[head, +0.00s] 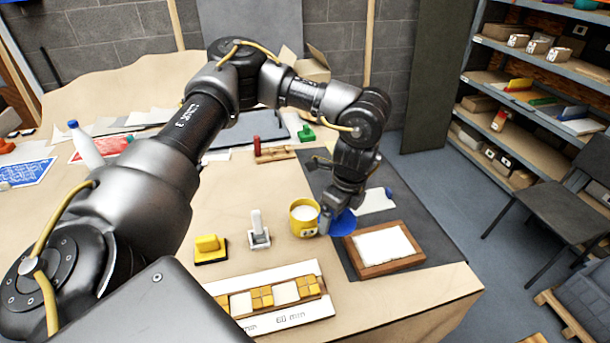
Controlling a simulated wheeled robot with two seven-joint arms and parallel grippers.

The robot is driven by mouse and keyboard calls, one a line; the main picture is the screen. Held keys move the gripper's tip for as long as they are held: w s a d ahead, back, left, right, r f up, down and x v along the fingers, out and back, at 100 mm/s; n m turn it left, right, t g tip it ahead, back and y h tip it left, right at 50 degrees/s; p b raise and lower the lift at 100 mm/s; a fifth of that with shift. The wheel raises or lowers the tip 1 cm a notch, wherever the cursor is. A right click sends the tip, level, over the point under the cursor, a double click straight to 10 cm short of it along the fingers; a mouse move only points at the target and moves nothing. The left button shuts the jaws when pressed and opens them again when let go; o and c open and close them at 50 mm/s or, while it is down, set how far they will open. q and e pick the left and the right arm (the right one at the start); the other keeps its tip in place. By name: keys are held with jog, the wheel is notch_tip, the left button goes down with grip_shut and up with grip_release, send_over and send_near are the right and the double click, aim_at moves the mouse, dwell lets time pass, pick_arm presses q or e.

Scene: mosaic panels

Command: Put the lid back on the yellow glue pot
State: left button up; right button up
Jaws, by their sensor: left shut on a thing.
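The yellow glue pot (303,225) stands upright and open near the table's front middle, with white showing inside its round mouth. My left gripper (328,219) is just to the right of the pot, pointing down. It is shut on a blue round piece (345,224) that looks like the lid. The lid is tilted and sits beside the pot, not over its mouth. The fingers partly cover it, and I cannot tell whether it touches the pot or the mat. My right gripper does not show.
A wooden frame with a white panel (417,257) lies right of the lid on the dark mat (428,228). A grey-white tool (259,237) and a yellow block (211,257) stand left of the pot. A tray of yellow and white tiles (318,313) lies in front.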

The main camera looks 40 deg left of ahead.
pick_arm(q)
jog(key=w+a+r+m+t+h+p, duration=0.1)
jog(key=a+m+p, duration=0.3)
jog(key=a+m, duration=0.8)
jog(key=w+m, duration=0.1)
jog(key=m, duration=0.3)
jog(key=shift+w+a+m, duration=0.15)
jog(key=shift+a+m, duration=0.05)
jog(key=shift+m, duration=0.2)
notch_tip(320, 180, down, 5)
jog(key=b, duration=0.5)
jog(key=shift+r, duration=0.2)
jog(key=shift+f+b, duration=0.65)
jog(key=shift+f, duration=0.2)
jog(key=shift+r+p, duration=0.1)
jog(key=shift+p, duration=0.4)
dwell(0.4)
